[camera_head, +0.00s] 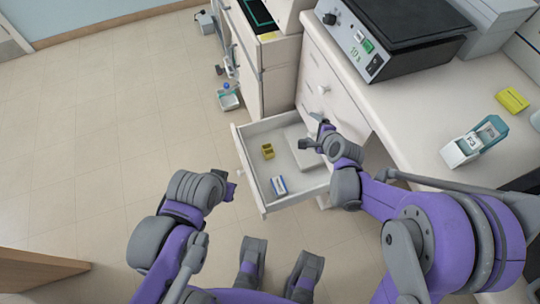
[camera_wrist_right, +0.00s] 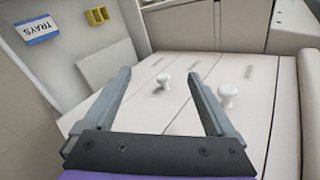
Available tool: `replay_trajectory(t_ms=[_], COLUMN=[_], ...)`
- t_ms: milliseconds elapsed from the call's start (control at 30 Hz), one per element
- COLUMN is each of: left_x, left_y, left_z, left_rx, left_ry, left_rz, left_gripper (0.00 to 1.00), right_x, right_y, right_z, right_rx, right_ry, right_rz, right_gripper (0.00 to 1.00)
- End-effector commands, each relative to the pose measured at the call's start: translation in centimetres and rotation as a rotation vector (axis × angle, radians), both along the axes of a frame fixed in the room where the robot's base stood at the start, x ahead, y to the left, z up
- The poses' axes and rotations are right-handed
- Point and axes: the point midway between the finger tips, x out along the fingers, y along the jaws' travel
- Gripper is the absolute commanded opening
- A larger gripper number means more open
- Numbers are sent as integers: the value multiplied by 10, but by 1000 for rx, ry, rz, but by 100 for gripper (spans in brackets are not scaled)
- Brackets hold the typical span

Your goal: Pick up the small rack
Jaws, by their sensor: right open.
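A small yellow rack-like piece (camera_head: 267,151) sits inside an open white drawer (camera_head: 246,171), towards its left side. It also shows at the top of the right wrist view (camera_wrist_right: 97,16). My right gripper (camera_head: 313,132) is over the drawer's right side by the cabinet front, to the right of the yellow piece and apart from it. Its fingers are spread and empty in the right wrist view (camera_wrist_right: 160,76). My left gripper (camera_head: 231,186) is left of the drawer, over the floor; its fingers are too small to tell.
A blue-and-white "TRAYS" label (camera_head: 279,185) and a flat pale block (camera_head: 300,149) are in the drawer. On the counter stand a teal-and-white holder (camera_head: 474,142), a yellow block (camera_head: 512,100) and a black-topped device (camera_head: 400,45). Round knobs (camera_wrist_right: 228,92) stick out of the drawer fronts.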

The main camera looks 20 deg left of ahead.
Motion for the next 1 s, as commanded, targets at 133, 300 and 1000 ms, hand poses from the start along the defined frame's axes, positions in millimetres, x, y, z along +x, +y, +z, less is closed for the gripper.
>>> replay_trajectory(t_ms=[133, 300, 1000], left_x=[1, 4, 11], left_y=[0, 0, 0], left_z=[-40, -76, -125], left_rx=[0, 0, 0], left_ry=[14, 26, 40], left_rz=[0, 0, 0], left_gripper=[0, 0, 0], right_x=[29, 39, 48], right_y=[40, 79, 138], right_z=[-97, -200, -356], right_rx=[276, 597, 1060], right_ry=[74, 182, 379], right_rz=[-167, -352, -608], right_gripper=[91, 91, 91])
